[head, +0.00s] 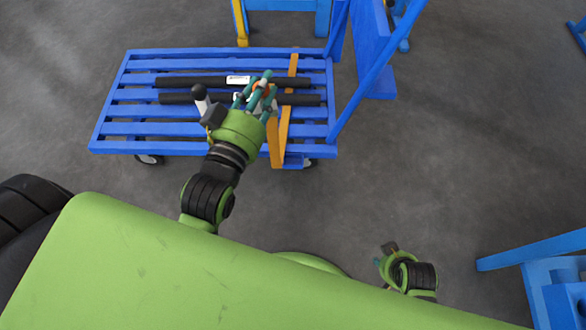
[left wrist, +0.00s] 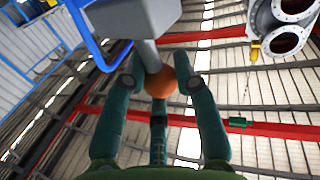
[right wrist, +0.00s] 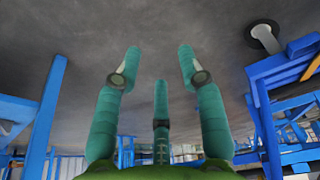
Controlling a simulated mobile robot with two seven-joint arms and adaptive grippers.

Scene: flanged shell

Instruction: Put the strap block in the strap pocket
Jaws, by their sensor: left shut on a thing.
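In the left wrist view, my left gripper (left wrist: 160,95) is shut on the orange ball knob (left wrist: 160,82) of a grey block (left wrist: 130,16), which I take as the strap block. A grey stem joins knob and block. The block is mostly hidden there. I cannot make out the strap pocket for certain. My right gripper (right wrist: 160,75) is open and empty; in the head view it is low, right of centre (head: 382,255).
The blue slatted cart (head: 135,129) carries two black bars (head: 180,82) and an orange strap (head: 285,120) across its right part. A blue post (head: 375,70) rises at its right end. Blue frames stand at the top and lower right (head: 545,250). The grey floor between is clear.

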